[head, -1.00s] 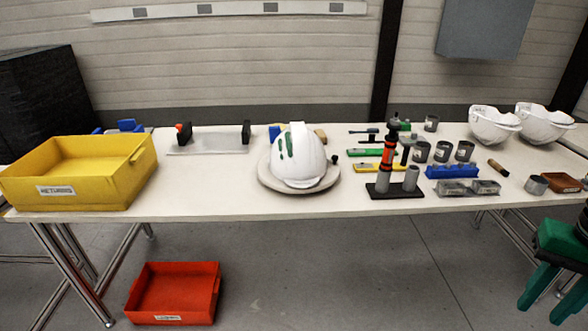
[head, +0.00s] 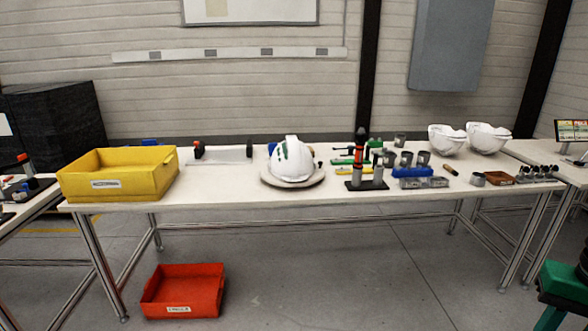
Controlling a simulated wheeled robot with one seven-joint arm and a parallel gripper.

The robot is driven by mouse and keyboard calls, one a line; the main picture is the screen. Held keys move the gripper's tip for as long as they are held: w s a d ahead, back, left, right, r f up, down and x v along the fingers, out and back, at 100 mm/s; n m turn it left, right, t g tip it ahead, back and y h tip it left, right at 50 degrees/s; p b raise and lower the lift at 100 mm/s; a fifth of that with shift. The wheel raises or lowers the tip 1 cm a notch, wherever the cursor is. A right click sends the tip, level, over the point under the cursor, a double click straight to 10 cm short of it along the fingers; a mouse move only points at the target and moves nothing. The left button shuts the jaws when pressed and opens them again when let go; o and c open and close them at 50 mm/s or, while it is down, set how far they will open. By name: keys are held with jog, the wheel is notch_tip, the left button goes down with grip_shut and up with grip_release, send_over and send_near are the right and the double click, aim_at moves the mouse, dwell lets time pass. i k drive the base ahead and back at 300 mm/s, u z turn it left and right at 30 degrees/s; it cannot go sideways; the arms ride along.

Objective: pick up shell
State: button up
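Two white helmet shells lie open side up at the right back of the table, the left one (head: 447,139) beside the right one (head: 488,138).
A yellow bin (head: 118,176) stands at the table's left end. A red bin (head: 184,291) is on the floor. A dark upright tool stand (head: 366,184), cans and a blue block (head: 418,171) stand between the helmet and the shells. The table's front middle is clear.

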aim_at(292, 160)
jog(key=u, duration=0.2)
jog(key=k, duration=0.1)
jog(key=u, duration=0.5)
jog(key=i, duration=1.7)
jog(key=u, duration=0.05)
